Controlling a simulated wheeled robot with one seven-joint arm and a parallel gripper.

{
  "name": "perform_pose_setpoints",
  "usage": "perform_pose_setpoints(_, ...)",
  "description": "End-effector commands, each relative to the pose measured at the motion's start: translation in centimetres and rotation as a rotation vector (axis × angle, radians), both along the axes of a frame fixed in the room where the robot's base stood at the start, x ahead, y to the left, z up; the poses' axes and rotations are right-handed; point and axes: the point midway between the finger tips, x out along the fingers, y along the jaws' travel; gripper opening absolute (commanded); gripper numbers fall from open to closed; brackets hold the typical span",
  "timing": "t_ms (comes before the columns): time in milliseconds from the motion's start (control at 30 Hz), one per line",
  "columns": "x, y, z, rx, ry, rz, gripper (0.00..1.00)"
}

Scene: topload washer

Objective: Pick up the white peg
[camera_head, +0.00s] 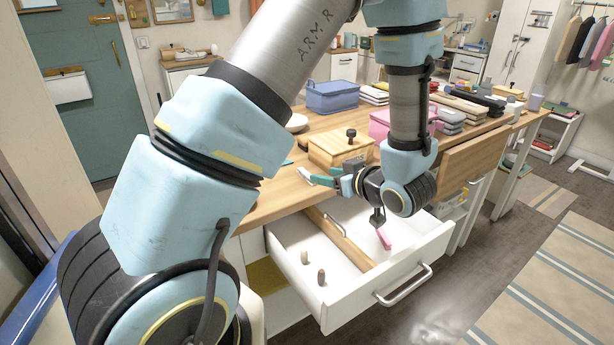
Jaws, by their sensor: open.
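A small pale peg (304,257), which looks like the white peg, stands upright in the left compartment of the open white drawer (350,295). A similar brownish peg (321,277) stands just in front of it and to its right. My gripper (312,178) has teal fingers and points left. It is open and looks empty, above the back of the drawer by the table edge. It is apart from the pegs, higher and farther back. My wrist hides part of the drawer's right compartment.
A wooden divider (343,239) splits the drawer; a pink item (384,238) lies right of it. A wooden box with a dark knob (340,149) stands on the table close behind my gripper. A blue basket (332,96) stands farther back. Space above the pegs looks free.

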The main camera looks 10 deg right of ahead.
Motion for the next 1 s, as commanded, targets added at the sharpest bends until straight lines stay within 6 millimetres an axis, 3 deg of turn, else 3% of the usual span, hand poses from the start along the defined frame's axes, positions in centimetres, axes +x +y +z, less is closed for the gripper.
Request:
perform_pose_setpoints(667,5.9,2.9,-3.3,-0.001,0.002,0.000,0.53)
perform_pose_setpoints(967,6.3,3.1,-3.7,-0.002,0.001,-0.002,0.53)
perform_pose_setpoints(1000,6.3,3.0,-3.7,-0.002,0.001,-0.002,0.48)
